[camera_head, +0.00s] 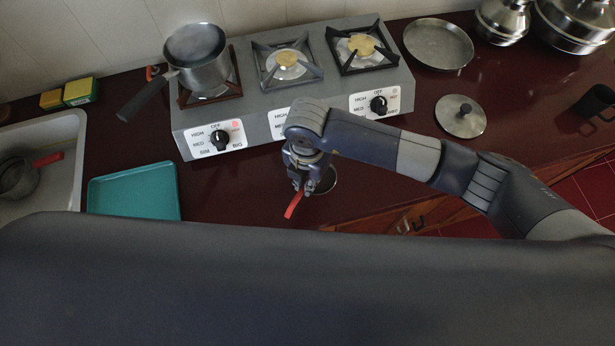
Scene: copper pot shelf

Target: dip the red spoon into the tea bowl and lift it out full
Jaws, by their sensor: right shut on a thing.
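My right gripper (304,180) points down over the counter in front of the stove. It is shut on the red spoon (293,206), whose red handle slants down and to the left from the fingers. The spoon's head is hidden. A round metal rim (333,181), which looks like the tea bowl, shows just right of the gripper and is mostly covered by it. I cannot tell whether the spoon's head is inside the bowl or above it, or what the bowl holds. My left gripper is not in view.
A grey stove (260,105) stands behind, with a pot (205,72) on its left burner. A teal tray (133,192) lies left, beside a sink (66,125). A lid (461,115) and a shallow pan (438,44) lie right. The counter between tray and gripper is clear.

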